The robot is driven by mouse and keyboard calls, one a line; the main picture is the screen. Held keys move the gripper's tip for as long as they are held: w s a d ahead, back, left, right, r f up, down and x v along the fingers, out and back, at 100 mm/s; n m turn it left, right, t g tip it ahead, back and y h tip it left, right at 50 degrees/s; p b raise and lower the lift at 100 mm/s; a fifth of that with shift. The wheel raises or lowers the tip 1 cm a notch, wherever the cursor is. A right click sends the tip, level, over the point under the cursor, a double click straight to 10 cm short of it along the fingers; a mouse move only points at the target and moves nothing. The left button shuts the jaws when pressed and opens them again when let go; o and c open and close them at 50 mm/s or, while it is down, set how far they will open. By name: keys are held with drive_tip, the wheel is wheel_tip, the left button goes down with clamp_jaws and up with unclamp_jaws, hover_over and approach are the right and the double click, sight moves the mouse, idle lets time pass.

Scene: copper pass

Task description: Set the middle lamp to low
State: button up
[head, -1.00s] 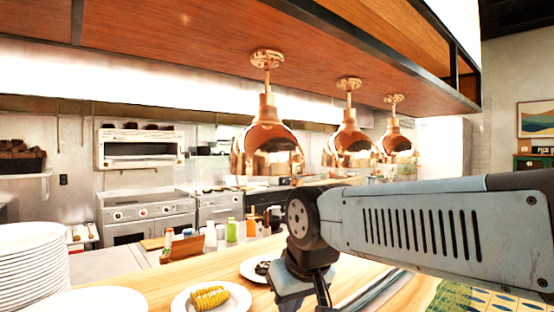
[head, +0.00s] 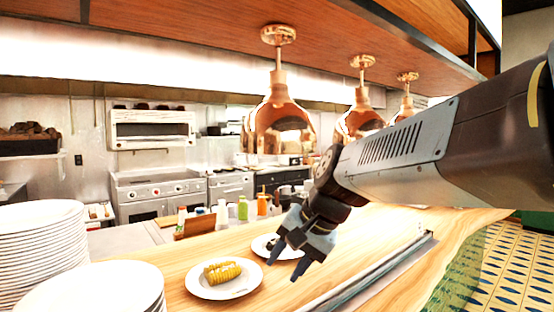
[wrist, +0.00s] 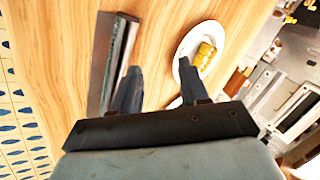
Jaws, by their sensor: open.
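Three copper heat lamps hang in a row from the wooden overhead shelf in the head view. The middle lamp (head: 361,120) is partly hidden behind my arm at its lower right. The near lamp (head: 281,125) hangs to its left and the far lamp (head: 406,102) to its right. My gripper (head: 282,268) is open and empty, pointing down over the wooden counter, below the lamps and near the plates. Its two fingers also show in the wrist view (wrist: 160,85), apart with nothing between them. No lamp shows in the wrist view.
A plate of corn (head: 223,279) sits on the counter (head: 180,262), left of my gripper. A plate with dark food (head: 264,246) lies just behind the fingers. Plate stacks (head: 45,250) stand at left. A metal rail (head: 385,270) runs along the counter's right side.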

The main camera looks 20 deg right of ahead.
drive_tip(key=shift+o, duration=0.3)
drive_tip(key=w+d+r+m+t+y, duration=0.2)
drive_tip(key=w+d+r+m+y, duration=0.1)
drive_tip(key=w+m, duration=0.3)
drive_tip(key=shift+d+r+m, duration=0.15)
drive_tip(key=shift+r+m, duration=0.4)
drive_tip(key=shift+m, duration=0.55)
drive_tip(key=m+t+h, duration=0.2)
drive_tip(key=m+t, duration=0.8)
drive_tip(key=m, duration=0.7)
approach(313, 161)
drive_tip(key=shift+n+y, duration=0.3)
drive_tip(key=x, duration=1)
drive_tip(key=shift+w, duration=0.4)
clamp_jaws()
